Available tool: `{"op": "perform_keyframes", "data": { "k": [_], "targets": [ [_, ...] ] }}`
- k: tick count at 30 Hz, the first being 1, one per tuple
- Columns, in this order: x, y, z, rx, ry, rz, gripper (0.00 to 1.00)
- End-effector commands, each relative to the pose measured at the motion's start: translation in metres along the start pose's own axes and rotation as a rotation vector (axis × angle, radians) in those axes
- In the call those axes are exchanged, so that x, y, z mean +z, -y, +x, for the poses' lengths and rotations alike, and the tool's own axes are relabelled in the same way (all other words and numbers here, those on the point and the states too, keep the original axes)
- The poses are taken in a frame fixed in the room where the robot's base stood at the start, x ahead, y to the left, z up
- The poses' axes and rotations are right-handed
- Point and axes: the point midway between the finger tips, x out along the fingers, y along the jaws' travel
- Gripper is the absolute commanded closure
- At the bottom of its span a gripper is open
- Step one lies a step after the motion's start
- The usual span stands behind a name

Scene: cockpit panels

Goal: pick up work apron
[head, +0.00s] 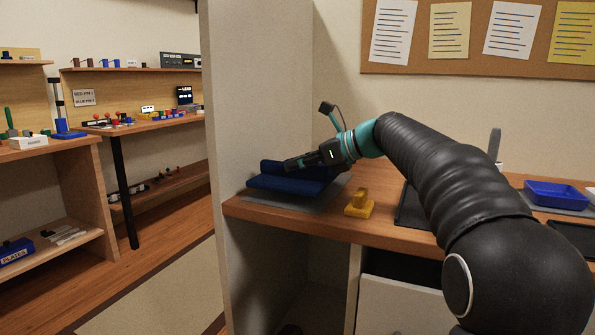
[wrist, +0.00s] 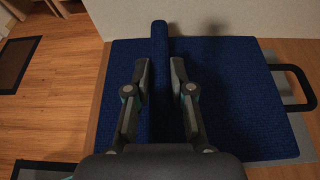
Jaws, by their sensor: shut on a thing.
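The work apron (head: 280,186) is a dark blue folded cloth lying on a grey mat (head: 314,204) at the left end of the wooden bench. My gripper (head: 294,163) is over the apron in the head view. In the wrist view my gripper (wrist: 160,75) has its two fingers on either side of the ridge, shut on it. The wrist view also shows a dark handle-like loop (wrist: 297,88) at the apron's right edge.
A yellow block-like object (head: 359,205) stands on the bench right of the mat. A pale partition wall (head: 255,90) rises close at the left of the bench. A blue tray (head: 556,194) is farther right. Shelves with small parts are beyond the partition.

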Motion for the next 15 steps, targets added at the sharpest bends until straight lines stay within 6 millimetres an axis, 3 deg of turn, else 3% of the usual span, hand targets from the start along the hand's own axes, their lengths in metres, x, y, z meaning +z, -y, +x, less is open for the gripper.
{"op": "perform_keyframes", "data": {
  "k": [2,9,15],
  "targets": [
    [0.021,0.000,-0.010,-0.003,0.002,-0.005,1.00],
    [0.026,-0.019,-0.071,-0.005,0.002,-0.002,1.00],
    [0.032,-0.030,-0.108,-0.004,0.002,-0.002,1.00]
  ]
}}
